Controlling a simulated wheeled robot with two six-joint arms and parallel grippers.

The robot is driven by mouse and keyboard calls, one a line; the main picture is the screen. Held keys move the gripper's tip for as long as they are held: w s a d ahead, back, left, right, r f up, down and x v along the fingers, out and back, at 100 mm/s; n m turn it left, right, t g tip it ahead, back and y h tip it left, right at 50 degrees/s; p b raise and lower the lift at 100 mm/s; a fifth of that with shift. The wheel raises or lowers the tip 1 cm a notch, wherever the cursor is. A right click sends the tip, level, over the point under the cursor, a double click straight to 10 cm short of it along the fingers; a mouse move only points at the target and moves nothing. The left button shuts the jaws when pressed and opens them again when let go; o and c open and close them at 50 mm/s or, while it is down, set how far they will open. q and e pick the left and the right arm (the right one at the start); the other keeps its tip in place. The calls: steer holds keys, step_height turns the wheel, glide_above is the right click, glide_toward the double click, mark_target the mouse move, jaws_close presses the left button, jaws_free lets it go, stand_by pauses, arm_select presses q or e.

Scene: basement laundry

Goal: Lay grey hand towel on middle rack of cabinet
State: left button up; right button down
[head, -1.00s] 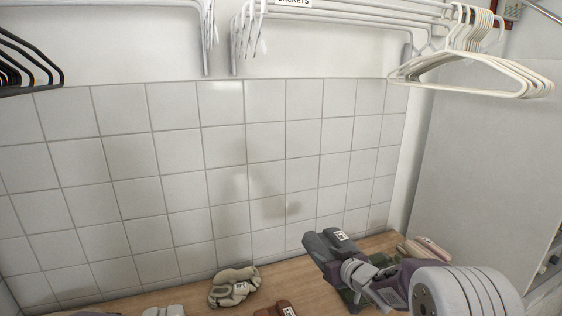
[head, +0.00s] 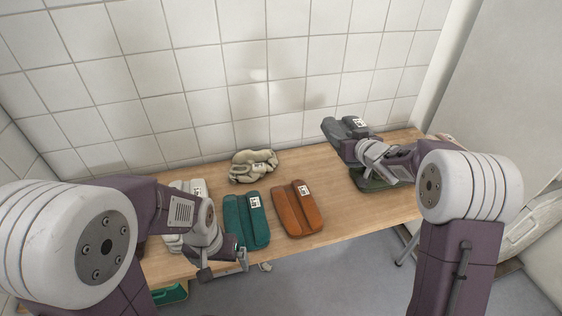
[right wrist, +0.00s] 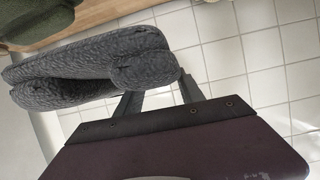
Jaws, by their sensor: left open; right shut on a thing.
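In the right wrist view the dark grey towel (right wrist: 90,68) sits at the tips of the right gripper's fingers (right wrist: 155,92). My left gripper (head: 224,268) is open and empty over the table's front edge, at the left. The cabinet and its middle rack are not in view.
On the wooden table (head: 330,222) lie a teal towel (head: 246,222), an orange-brown towel (head: 297,208), a crumpled beige cloth (head: 252,166), a white towel (head: 190,188) and a dark green towel (head: 376,181) below the grey one. A tiled wall (head: 230,60) closes the back.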

steer(key=b, duration=1.1)
glide_above(327, 193)
step_height(327, 193, down, 14)
steer(key=f, duration=0.1)
step_height(327, 193, down, 10)
steer(key=b, duration=0.5)
steer(key=shift+d+r, duration=0.1)
arm_select(q)
step_height(327, 193, down, 19)
arm_select(e)
steer(key=shift+r, duration=0.1)
steer(key=c, duration=0.7)
jaws_free()
steer(key=shift+f, duration=0.2)
steer(key=shift+r, duration=0.1)
